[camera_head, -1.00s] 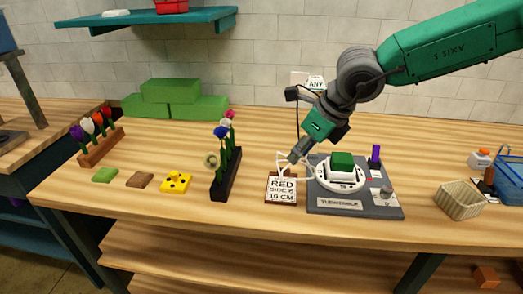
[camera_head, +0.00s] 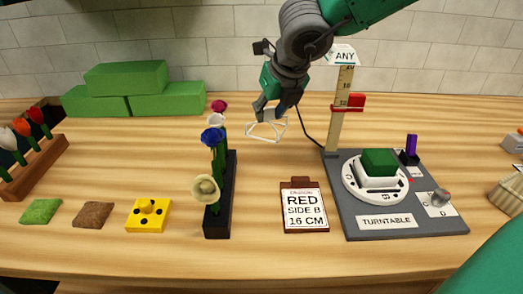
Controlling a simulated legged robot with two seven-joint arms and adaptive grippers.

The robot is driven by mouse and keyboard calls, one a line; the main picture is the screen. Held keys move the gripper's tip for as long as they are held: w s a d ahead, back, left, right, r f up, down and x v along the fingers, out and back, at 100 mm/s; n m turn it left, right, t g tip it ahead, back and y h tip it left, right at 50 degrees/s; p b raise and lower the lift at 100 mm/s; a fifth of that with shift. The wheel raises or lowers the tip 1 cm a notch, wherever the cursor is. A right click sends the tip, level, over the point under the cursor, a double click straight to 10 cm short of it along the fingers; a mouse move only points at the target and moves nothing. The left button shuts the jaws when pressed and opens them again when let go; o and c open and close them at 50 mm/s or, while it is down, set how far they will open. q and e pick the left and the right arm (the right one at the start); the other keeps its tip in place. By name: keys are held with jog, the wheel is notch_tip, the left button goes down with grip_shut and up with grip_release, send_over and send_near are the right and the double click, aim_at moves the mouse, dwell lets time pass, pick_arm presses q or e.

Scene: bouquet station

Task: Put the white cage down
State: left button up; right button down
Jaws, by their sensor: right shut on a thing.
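The white cage (camera_head: 267,128) is a thin wire frame. It hangs from my right gripper (camera_head: 268,108), whose dark fingers are shut on it. The cage is above the table behind the order card, right of the black flower rack. I cannot tell exactly how high it is above the wood. My left gripper is not in view.
A grey turntable base (camera_head: 405,225) with a green block (camera_head: 380,163) stands at right, below a height ruler (camera_head: 342,105). The order card (camera_head: 304,208) and black flower rack (camera_head: 220,220) stand near the middle. A yellow holder (camera_head: 148,217) is at left.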

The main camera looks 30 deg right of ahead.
jog(key=f+b, duration=0.1)
jog(key=f, duration=0.4)
jog(key=d+f+b, duration=0.1)
jog(key=f, duration=0.2)
jog(key=shift+f+b, duration=0.3)
jog(key=shift+b, duration=0.05)
jog(key=shift+a+r, duration=0.15)
jog(key=shift+a, duration=0.2)
jog(key=c, duration=1.2)
grip_release()
jog(key=shift+d, duration=0.15)
